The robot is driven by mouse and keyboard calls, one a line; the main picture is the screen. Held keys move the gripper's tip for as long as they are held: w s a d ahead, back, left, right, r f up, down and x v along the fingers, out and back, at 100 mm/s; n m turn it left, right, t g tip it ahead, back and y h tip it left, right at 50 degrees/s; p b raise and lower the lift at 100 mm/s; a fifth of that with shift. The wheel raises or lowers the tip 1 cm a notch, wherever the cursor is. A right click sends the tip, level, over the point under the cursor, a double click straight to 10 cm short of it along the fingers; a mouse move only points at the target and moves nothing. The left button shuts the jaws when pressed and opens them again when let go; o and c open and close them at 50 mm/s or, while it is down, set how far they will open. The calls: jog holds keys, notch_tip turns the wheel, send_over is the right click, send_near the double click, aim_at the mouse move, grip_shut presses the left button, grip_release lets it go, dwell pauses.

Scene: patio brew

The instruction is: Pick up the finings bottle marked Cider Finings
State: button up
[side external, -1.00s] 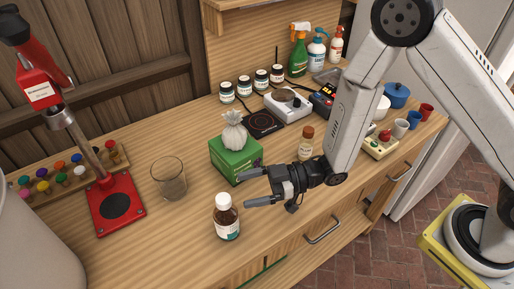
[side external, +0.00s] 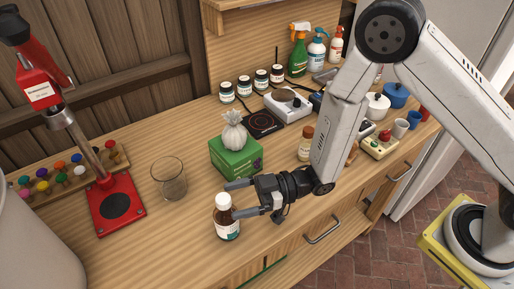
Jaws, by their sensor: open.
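A brown bottle (side external: 227,221) with a white cap and a white and teal label stands upright near the counter's front edge. Another brown bottle (side external: 305,148), with an orange-brown cap and pale label, stands farther back beside my arm. The writing on both labels is too small to read, so I cannot tell which is Cider Finings. My gripper (side external: 231,200) is open and points left at the white-capped bottle's top. One finger shows just behind the cap and the other in front of its right side. I cannot tell whether either touches it.
A green box (side external: 236,161) with a pale, bulb-shaped bag (side external: 234,135) on top stands behind my gripper. An empty glass beaker (side external: 170,180) and a red-based capper (side external: 115,205) are to the left. Several small jars line the back.

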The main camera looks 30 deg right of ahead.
aim_at(216, 212)
jog(key=shift+x, duration=2.6)
jog(key=shift+f, duration=0.15)
grip_shut()
